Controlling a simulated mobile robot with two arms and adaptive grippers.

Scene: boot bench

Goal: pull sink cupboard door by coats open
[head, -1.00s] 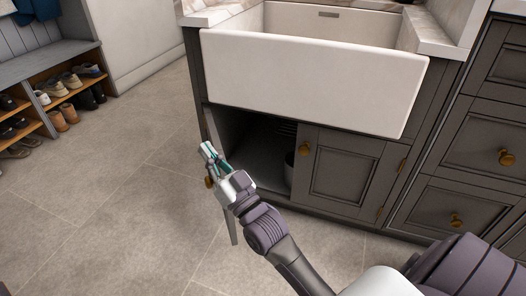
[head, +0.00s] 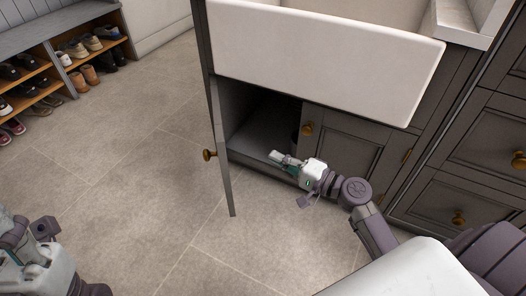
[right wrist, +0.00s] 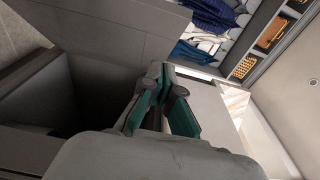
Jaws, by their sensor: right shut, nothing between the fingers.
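The grey sink cupboard door on the coat-bench side (head: 222,148) stands swung out from the cabinet, seen nearly edge-on. Its brass knob (head: 209,154) is on the face turned left. The dark opening behind it (head: 262,125) shows the cupboard floor. My right gripper (head: 277,157) is shut and empty, in front of the opening, to the right of the door and apart from it. Its green-padded fingers also show in the right wrist view (right wrist: 160,82). My left gripper (head: 38,245) is at the lower left, well away from the door; its fingers are unclear.
The other cupboard door (head: 345,145), with a brass knob, is closed. The white sink (head: 325,55) overhangs the cupboard. Drawers (head: 455,175) stand at the right. A shoe bench (head: 55,62) is at the upper left. The tiled floor (head: 130,150) left of the door is clear.

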